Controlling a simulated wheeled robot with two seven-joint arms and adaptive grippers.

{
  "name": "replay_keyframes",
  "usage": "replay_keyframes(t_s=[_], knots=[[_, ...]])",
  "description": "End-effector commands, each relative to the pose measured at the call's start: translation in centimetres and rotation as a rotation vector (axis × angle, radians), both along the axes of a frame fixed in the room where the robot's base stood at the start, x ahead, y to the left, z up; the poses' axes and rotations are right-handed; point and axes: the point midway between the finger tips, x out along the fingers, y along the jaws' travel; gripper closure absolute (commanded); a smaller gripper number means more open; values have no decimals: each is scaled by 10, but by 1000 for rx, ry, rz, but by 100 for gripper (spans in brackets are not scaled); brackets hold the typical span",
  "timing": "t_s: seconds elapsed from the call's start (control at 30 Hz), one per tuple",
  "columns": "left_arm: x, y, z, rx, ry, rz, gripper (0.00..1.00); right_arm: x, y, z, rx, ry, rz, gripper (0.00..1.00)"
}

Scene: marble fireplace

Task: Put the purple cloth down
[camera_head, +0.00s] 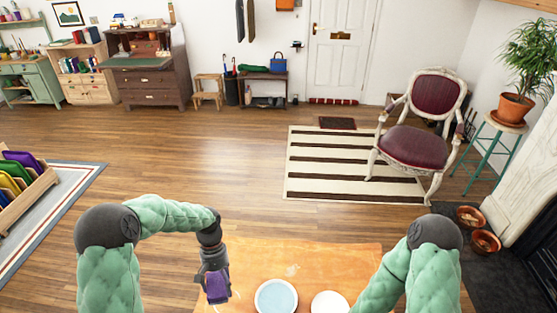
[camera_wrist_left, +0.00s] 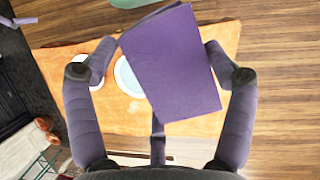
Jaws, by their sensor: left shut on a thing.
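The purple cloth (camera_head: 217,287) is a folded, flat rectangle. My left gripper (camera_head: 215,277) is shut on it and holds it over the left part of the orange surface (camera_head: 330,257). In the left wrist view the cloth (camera_wrist_left: 172,62) lies tilted between the two fingers and covers part of the surface below. I cannot tell how high it is above that surface. My right arm comes in at the lower right of the head view, but its gripper is out of frame.
A pale blue round dish (camera_head: 276,297) and a white round dish (camera_head: 329,303) stand on the orange surface, right of the cloth. The orange surface behind them looks mostly clear. A wooden rack with coloured folded items (camera_head: 22,172) is at the far left.

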Motion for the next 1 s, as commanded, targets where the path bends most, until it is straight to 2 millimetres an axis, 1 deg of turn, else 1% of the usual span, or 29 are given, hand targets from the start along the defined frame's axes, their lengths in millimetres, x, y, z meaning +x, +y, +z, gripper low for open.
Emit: replay_keyframes(t_s=[0.03, 0.17, 0.2, 0.27, 0.87, 0.93, 1.0], knots=[[0, -2, 14, 1, -5, -82, 58, 0, 0, 0, 0, 0, 0, 0], [-2, -4, 43, 1, -3, -278, 58, 0, 0, 0, 0, 0, 0, 0], [-3, -2, 39, 0, 2, -261, 58, 0, 0, 0, 0, 0, 0, 0], [-3, -2, 39, -1, 2, -257, 58, 0, 0, 0, 0, 0, 0, 0], [-2, -2, 38, -1, 1, -251, 58, 0, 0, 0, 0, 0, 0, 0], [-3, -3, 35, -2, 2, -244, 58, 0, 0, -1, 0, 0, 0, 0], [-3, -7, 28, -2, 3, -221, 58, 0, 0, -2, 0, 0, 0, 0]])
